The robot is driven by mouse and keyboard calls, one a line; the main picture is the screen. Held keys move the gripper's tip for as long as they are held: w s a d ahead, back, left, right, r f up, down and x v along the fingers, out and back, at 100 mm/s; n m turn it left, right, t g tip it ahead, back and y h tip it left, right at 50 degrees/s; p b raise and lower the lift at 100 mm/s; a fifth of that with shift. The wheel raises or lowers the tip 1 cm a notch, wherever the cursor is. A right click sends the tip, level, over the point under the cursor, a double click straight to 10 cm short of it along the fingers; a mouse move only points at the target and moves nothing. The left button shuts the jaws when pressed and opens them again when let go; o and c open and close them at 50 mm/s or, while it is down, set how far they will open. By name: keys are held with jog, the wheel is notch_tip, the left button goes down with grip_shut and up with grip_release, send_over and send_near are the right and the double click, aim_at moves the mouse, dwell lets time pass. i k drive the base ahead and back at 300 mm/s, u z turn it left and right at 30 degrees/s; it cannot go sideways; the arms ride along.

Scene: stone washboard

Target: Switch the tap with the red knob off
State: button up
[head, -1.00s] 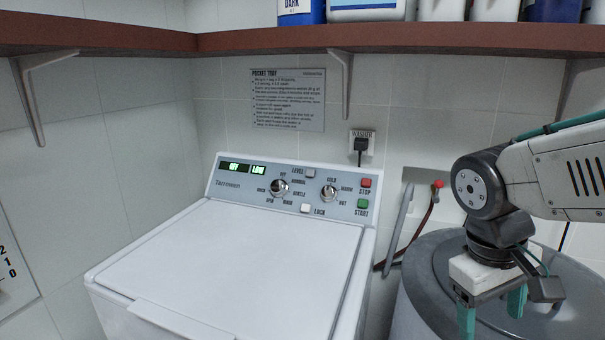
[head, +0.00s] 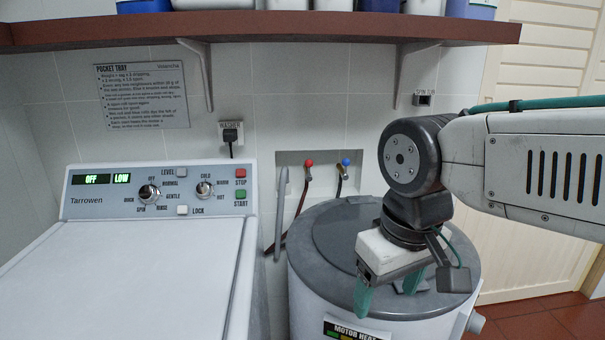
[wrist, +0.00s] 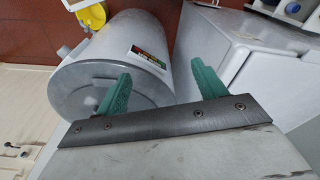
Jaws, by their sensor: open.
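The tap with the red knob (head: 309,163) sits in a recessed box in the tiled wall, in the head view, with a dark red hose running down from it. A second tap with a blue knob (head: 346,162) is just to its right in the same recess. My gripper (head: 388,290) hangs over the grey spin tub lid, to the right of and nearer than the taps, apart from both. Its two green fingers are spread and empty; they also show in the wrist view (wrist: 160,90). The taps do not show in the wrist view.
A white washer (head: 120,285) stands at the left; its panel reads OFF and LOW. The round spin tub (head: 305,285) stands below the taps. A grey pipe (head: 281,205) hangs left of the recess. A brown shelf (head: 300,28) crosses above. In the wrist view, something yellow (wrist: 92,17) lies near the tub.

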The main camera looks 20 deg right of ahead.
aim_at(309, 164)
jog(key=k, duration=1.35)
jog(key=u, duration=0.6)
jog(key=i, duration=1.75)
jog(key=z, duration=0.75)
